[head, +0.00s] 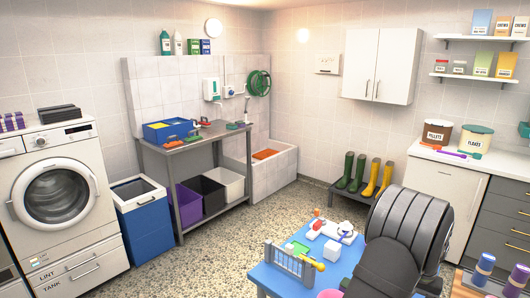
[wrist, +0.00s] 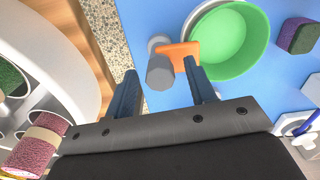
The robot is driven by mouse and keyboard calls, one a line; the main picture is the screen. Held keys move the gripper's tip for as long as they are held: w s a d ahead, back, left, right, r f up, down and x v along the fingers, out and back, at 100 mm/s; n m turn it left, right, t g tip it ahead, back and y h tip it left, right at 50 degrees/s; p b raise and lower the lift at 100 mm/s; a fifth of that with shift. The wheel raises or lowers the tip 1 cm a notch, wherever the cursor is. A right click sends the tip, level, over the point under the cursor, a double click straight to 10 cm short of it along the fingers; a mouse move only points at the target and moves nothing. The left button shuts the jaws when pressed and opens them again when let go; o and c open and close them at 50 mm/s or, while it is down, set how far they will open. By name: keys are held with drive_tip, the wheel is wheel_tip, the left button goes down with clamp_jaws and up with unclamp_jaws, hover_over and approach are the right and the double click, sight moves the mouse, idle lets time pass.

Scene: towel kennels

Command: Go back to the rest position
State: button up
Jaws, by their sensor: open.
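My gripper (wrist: 160,72) shows in the wrist view with its two dark fingers apart. It points down over the blue table (wrist: 155,18) near its edge. A grey piece with an orange part (wrist: 180,52) lies just beyond and between the fingertips. I cannot tell whether they touch it, but the fingers are not closed on it. In the head view my dark arm fills the lower right and hides the gripper and part of the blue table (head: 262,277).
A green bowl (wrist: 240,45) and a purple-green sponge (wrist: 298,36) are close by on the table. A round white container (wrist: 75,75) with rolls stands at left. A grey rack (head: 290,264) and a pink bowl (head: 330,294) are near the arm. The floor (head: 225,240) is clear.

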drive_tip(key=n, duration=0.6)
drive_tip(key=shift+n, duration=0.4)
idle(0.4)
drive_tip(key=m, duration=0.4)
drive_tip(key=shift+m, duration=2.8)
